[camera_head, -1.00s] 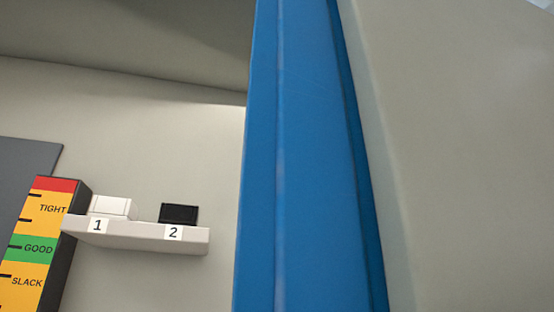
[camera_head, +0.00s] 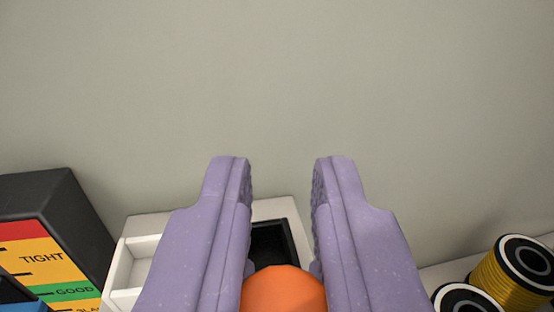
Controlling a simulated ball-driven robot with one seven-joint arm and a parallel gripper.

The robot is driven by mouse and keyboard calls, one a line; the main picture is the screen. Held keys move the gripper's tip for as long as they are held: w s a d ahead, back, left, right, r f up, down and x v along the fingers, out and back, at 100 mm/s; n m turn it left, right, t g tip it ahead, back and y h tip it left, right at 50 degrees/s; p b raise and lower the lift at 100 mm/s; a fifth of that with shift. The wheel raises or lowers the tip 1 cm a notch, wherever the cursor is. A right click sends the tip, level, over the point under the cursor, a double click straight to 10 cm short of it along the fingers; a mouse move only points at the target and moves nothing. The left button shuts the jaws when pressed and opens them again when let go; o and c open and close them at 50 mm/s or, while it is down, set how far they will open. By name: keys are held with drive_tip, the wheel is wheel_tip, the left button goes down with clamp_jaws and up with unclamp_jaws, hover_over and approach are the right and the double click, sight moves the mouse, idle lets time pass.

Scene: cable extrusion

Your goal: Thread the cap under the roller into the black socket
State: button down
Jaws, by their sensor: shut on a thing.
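My gripper (camera_head: 283,168), with two purple fingers, is shut on the orange cap (camera_head: 284,290) at the bottom centre. Only the rounded upper part of the cap shows; its lower part is cut off by the picture edge. The black socket (camera_head: 272,242) sits on the pale shelf just behind the cap, seen between the fingers. The left finger and the cap hide part of it. I cannot tell whether the cap touches the socket. The roller is not in view.
A white socket (camera_head: 134,255) stands left of the black one, partly behind the left finger. A tension gauge (camera_head: 45,255) marked TIGHT and GOOD is at far left. Yellow spools with black ends (camera_head: 522,273) are at lower right. A plain wall (camera_head: 280,80) fills the background.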

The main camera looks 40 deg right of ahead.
sight(266, 161)
drive_tip(key=x, duration=0.1)
drive_tip(key=p+x, duration=0.1)
drive_tip(key=x, duration=0.3)
drive_tip(key=shift+w+a, duration=0.1)
drive_tip(key=shift+w, duration=0.35)
drive_tip(key=shift+w+f, duration=0.15)
drive_tip(key=shift+f, duration=0.4)
drive_tip(key=shift+w+f, duration=0.15)
drive_tip(key=shift+f, duration=0.4)
drive_tip(key=shift+f+b, duration=0.65)
drive_tip(key=shift+f, duration=0.15)
drive_tip(key=shift+f, duration=0.25)
drive_tip(key=c, duration=0.9)
unclamp_jaws()
drive_tip(key=b+v, duration=0.2)
drive_tip(key=v, duration=0.5)
drive_tip(key=shift+s+a, duration=0.2)
drive_tip(key=shift+s, duration=0.15)
